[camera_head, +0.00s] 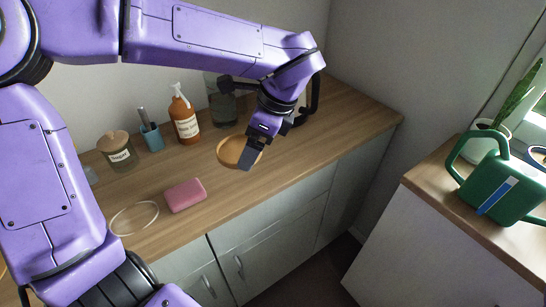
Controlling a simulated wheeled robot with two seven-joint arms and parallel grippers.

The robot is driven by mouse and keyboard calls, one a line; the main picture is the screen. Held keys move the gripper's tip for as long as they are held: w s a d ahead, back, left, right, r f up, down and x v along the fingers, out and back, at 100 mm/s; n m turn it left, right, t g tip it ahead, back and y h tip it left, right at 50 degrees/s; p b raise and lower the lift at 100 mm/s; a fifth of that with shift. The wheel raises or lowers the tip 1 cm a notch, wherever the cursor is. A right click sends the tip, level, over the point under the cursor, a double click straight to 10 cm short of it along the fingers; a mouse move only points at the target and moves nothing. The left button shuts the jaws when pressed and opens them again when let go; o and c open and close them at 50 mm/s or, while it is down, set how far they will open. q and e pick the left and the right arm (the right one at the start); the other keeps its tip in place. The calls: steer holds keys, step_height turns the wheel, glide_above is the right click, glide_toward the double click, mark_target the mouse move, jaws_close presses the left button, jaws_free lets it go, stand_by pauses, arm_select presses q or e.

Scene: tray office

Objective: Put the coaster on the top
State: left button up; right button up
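A round, flat orange-brown disc (228,151), which looks like the coaster, lies on or just above the wooden counter (160,175). My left gripper (250,156) reaches down over its right side, and its dark finger covers part of the disc. Only one finger shows clearly, so I cannot tell whether it is shut on the disc or just in front of it. My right gripper is not in view.
A pink block (185,195) and a pale ring-shaped thing (134,218) lie in front. A green watering can (506,185) stands on a separate counter at right.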

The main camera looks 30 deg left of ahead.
arm_select(q)
steer(key=w+f+p, duration=0.3)
steer(key=w, duration=0.5)
steer(key=p, duration=0.1)
glide_above(276, 159)
steer(key=d, duration=0.1)
steer(key=f, duration=0.5)
steer(key=shift+s+d, duration=0.15)
steer(key=shift+s, duration=0.15)
steer(key=shift+w+f, duration=0.45)
steer(key=shift+f, duration=0.15)
step_height(276, 159, down, 3)
steer(key=shift+r+p, duration=0.1)
steer(key=shift+p, duration=0.25)
steer(key=shift+w+f, duration=0.1)
steer(key=shift+f, duration=0.15)
steer(key=shift+f+b, duration=0.1)
steer(key=shift+b, duration=0.2)
steer(key=o, duration=0.8)
steer(key=shift+c, duration=0.2)
